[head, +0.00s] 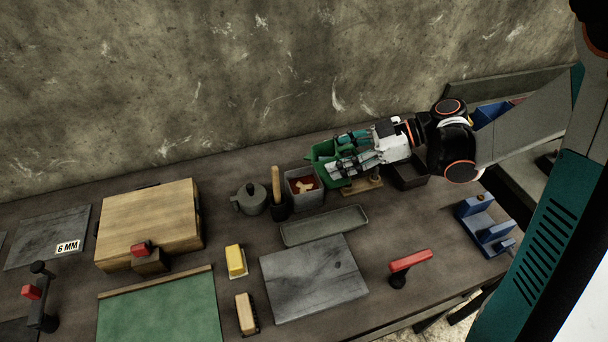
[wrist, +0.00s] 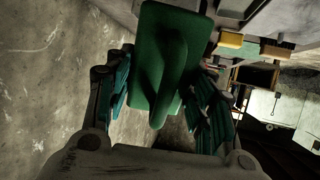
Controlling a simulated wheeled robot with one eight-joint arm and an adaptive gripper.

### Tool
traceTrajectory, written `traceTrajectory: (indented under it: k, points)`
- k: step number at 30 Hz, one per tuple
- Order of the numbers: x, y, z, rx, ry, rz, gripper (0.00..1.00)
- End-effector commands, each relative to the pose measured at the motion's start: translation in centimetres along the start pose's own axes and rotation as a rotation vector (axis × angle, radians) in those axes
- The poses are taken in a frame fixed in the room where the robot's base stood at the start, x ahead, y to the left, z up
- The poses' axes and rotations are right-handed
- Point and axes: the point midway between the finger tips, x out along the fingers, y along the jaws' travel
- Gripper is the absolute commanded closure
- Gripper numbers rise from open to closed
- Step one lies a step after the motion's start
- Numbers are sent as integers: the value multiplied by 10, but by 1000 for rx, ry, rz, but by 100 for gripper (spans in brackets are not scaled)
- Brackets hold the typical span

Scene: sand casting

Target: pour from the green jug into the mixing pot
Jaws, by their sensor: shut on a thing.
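The green jug (head: 322,152) is held by my gripper (head: 340,154) above the back right of the bench. My gripper is shut on it, one finger on each side. In the wrist view the jug (wrist: 154,60) fills the middle, its handle facing the camera between the fingers (wrist: 165,98). The jug hangs close to the right rear of a square grey container (head: 311,199) with reddish contents. A round grey pot (head: 250,199) with a knob stands farther left. I cannot tell which of these is the mixing pot. No stream from the jug shows.
A wooden-handled tool (head: 277,185) stands in a dark holder between the two vessels. A shallow grey tray (head: 325,225) and a grey slab (head: 314,279) lie in front. A wooden block (head: 150,222) is at left. The wall rises close behind the bench.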

Motion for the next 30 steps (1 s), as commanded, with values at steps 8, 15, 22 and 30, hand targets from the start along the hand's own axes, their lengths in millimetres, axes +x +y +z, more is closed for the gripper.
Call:
traceTrajectory:
  k: [8, 15, 22, 30]
  points:
    - [0, 0, -1, 0, 47, 0, 90]
    - [-5, 0, -10, -4, 229, 0, 90]
    - [-10, 0, -21, -7, 393, 0, 90]
    - [-14, -1, -29, -7, 444, -1, 90]
